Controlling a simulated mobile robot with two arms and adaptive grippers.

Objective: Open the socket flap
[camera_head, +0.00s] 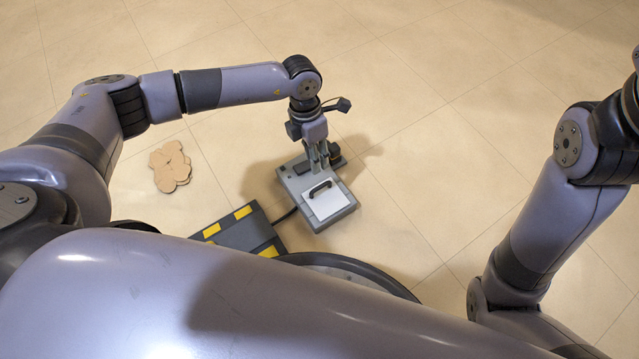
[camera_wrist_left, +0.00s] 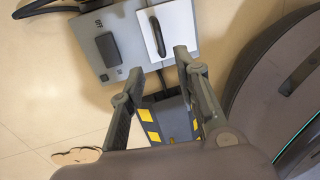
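The grey socket box (camera_head: 346,212) sits on the floor in the middle of the head view. Its white flap (camera_head: 327,206) lies flat on top, looking shut, with a black curved handle (camera_head: 320,189). My left gripper (camera_head: 320,168) points down over the far part of the box, close to the handle. In the left wrist view the gripper (camera_wrist_left: 159,62) has its two fingers apart with nothing between them. The flap (camera_wrist_left: 176,22) and handle (camera_wrist_left: 157,37) lie just beyond the fingertips; I see no clear contact. My right arm leaves the head view at the right, and its gripper is out of sight.
A dark grey block with yellow stripes (camera_head: 262,231) lies left of the box, with a black cable (camera_head: 286,215) between them. Flat tan pieces (camera_head: 170,167) lie farther left. The tiled floor right of the box is clear.

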